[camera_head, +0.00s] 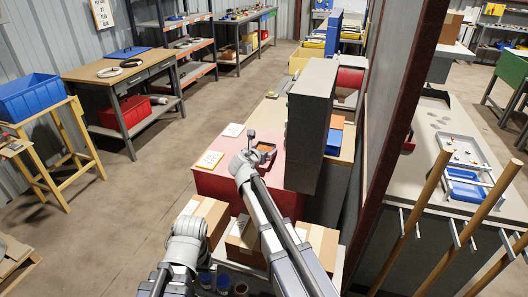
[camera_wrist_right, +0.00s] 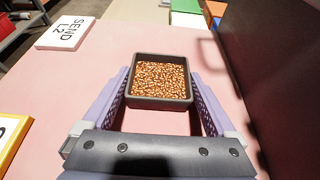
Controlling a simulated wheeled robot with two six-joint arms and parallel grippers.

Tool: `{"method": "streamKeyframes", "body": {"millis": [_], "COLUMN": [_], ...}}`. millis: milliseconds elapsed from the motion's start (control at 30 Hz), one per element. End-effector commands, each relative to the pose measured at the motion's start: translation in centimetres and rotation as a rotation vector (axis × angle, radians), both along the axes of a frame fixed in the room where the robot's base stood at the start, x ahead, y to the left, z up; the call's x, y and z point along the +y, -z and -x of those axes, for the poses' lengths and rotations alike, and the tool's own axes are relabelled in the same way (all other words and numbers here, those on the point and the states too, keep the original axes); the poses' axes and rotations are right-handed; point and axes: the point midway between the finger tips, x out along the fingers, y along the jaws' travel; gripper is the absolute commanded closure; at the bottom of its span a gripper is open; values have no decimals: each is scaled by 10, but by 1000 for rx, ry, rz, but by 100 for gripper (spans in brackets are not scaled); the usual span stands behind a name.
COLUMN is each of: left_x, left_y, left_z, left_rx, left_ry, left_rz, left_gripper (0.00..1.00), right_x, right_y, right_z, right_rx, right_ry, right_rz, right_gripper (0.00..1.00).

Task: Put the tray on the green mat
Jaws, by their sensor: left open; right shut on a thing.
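The tray (camera_wrist_right: 160,103) is a small dark grey square dish full of copper-coloured granules. In the head view the tray (camera_head: 266,148) is at the red-topped bench, beside a tall grey panel. My right gripper (camera_head: 254,150) is shut on it; in the right wrist view the lilac fingers of the right gripper (camera_wrist_right: 160,95) hold its two sides. The tray looks level; I cannot tell whether it touches the bench top. My left gripper (camera_head: 188,228) is at the lower left of the head view, away from the tray, open, its fingertips hard to make out.
The red-topped bench (camera_head: 222,178) carries a white sign (camera_wrist_right: 65,33) and a yellow-edged sign (camera_head: 209,160). The tall grey panel (camera_head: 309,115) stands close on the right. Cardboard boxes (camera_head: 206,215) sit in front. The floor at left is open.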

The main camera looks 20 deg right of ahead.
Motion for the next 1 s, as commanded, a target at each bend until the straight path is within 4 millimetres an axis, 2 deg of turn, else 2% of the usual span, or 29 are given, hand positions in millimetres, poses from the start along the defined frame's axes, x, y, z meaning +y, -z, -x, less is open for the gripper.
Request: {"method": "streamKeyframes", "body": {"millis": [167, 367, 800, 1000], "left_x": [0, 0, 0, 0], "left_y": [-3, -19, -85, -101], "left_z": [0, 0, 0, 0], "left_rx": [0, 0, 0, 0], "left_ry": [0, 0, -1, -1], "left_rz": [0, 0, 0, 0], "left_gripper": [0, 0, 0, 0], "right_x": [0, 0, 0, 0], "right_y": [-3, -19, -85, -101], "right_z": [0, 0, 0, 0], "right_rx": [0, 0, 0, 0], "right_ry": [0, 0, 0, 0], "right_rz": [0, 0, 0, 0], "right_gripper": [87, 87, 87, 87]}}
